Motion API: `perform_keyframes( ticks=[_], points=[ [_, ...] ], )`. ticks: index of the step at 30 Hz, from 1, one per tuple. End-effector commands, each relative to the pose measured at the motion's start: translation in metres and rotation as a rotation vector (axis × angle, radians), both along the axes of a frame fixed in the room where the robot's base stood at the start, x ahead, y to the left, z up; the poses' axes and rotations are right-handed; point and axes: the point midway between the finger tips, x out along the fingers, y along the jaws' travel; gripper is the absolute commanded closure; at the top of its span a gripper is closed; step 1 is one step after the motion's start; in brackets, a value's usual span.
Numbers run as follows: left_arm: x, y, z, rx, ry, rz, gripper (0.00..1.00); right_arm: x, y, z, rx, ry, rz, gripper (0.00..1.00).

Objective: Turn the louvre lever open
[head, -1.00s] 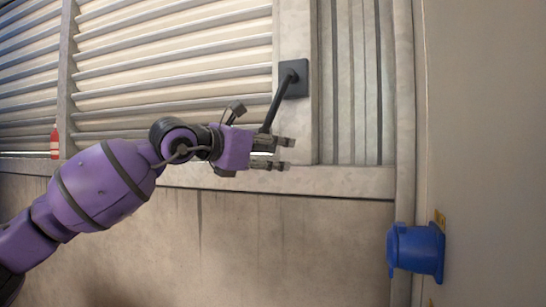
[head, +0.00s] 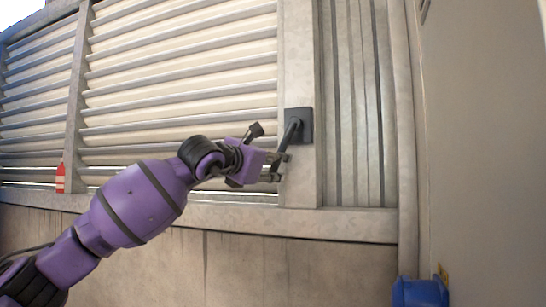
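The louvre lever (head: 287,140) is a black handle on a dark square plate (head: 304,125), fixed to the post right of the louvres. It slants down and to the left from its pivot. My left gripper (head: 280,168) is at the lever's lower end, with its fingers apart. The lever's end reaches the fingers and is partly hidden by them. I cannot tell whether they touch it. My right gripper is not in view.
Louvre slats (head: 180,90) fill the wall behind my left arm, with light gaps between them. A red-and-white bottle-like object (head: 60,178) stands on the ledge at the left. A blue fixture (head: 420,292) is on the right wall at the bottom.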

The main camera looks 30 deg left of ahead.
Motion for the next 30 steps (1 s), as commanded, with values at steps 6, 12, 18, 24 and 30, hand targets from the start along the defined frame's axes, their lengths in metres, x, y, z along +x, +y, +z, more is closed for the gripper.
perform_keyframes(
  ticks=[6, 12, 18, 24, 30],
  points=[
    [0.014, -0.002, -0.001, 0.002, 0.002, -0.002, 0.64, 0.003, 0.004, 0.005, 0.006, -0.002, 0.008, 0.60],
    [0.015, -0.001, -0.003, 0.003, 0.004, -0.001, 0.64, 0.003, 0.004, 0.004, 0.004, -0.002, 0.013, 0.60],
    [0.015, -0.001, -0.003, 0.003, 0.004, -0.001, 0.81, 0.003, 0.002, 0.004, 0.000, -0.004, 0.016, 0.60],
    [0.015, -0.001, -0.003, 0.003, 0.004, -0.001, 1.00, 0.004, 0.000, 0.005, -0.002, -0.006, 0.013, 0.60],
    [0.015, -0.001, -0.003, 0.004, 0.004, -0.001, 1.00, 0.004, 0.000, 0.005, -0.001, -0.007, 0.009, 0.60]
  ],
)
